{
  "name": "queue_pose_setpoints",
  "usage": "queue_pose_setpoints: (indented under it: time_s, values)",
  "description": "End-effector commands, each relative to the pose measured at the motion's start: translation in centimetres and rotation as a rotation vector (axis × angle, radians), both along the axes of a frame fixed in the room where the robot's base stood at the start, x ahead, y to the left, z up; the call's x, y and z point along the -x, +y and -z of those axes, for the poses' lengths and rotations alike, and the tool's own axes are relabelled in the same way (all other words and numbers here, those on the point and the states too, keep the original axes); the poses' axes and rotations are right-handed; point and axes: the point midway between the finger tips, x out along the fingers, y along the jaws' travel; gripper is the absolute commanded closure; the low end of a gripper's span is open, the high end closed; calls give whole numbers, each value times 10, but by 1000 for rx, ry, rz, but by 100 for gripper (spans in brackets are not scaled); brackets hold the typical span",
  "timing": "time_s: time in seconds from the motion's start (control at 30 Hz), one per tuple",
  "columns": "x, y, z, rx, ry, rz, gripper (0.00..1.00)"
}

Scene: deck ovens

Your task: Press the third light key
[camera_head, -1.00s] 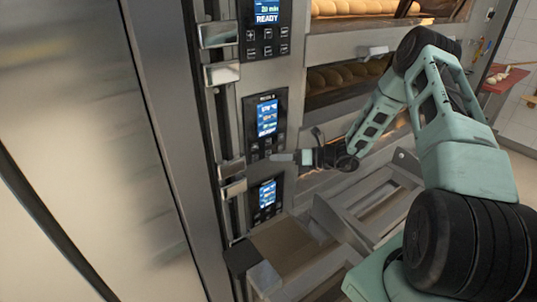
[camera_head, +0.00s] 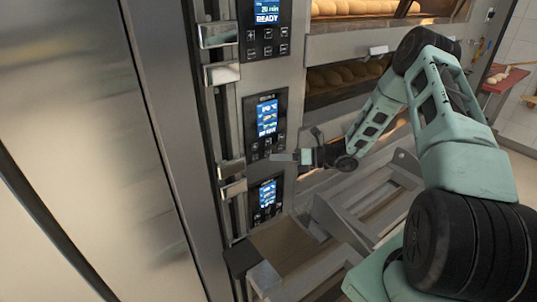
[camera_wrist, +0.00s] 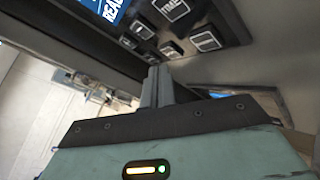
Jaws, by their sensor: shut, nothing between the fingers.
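Control panels with small dark keys stand in a column on the oven front: an upper panel (camera_head: 266,32), a middle panel (camera_head: 265,122) and a lower panel (camera_head: 265,200). The upper screen reads READY. My gripper (camera_head: 284,157) is shut and empty, its fingertips at the lower keys of the middle panel. In the wrist view, my shut fingers (camera_wrist: 157,75) point up at a small key (camera_wrist: 150,58) at the panel's bottom edge. Other keys (camera_wrist: 205,41) lie to the right. I cannot tell whether the tips touch, and the light key's label is not legible.
Metal handles (camera_head: 218,35) stick out left of the panels. Loaves (camera_head: 345,75) sit behind the oven windows at right. A metal rack (camera_head: 375,195) stands below my gripper. A steel door (camera_head: 85,130) fills the left.

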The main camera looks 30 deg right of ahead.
Motion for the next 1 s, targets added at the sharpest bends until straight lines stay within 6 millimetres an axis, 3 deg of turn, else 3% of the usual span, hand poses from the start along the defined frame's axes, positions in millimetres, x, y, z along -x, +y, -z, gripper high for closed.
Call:
queue_pose_setpoints:
  time_s: [1.0]
  values:
    - [-12,1,0,0,0,0,100]
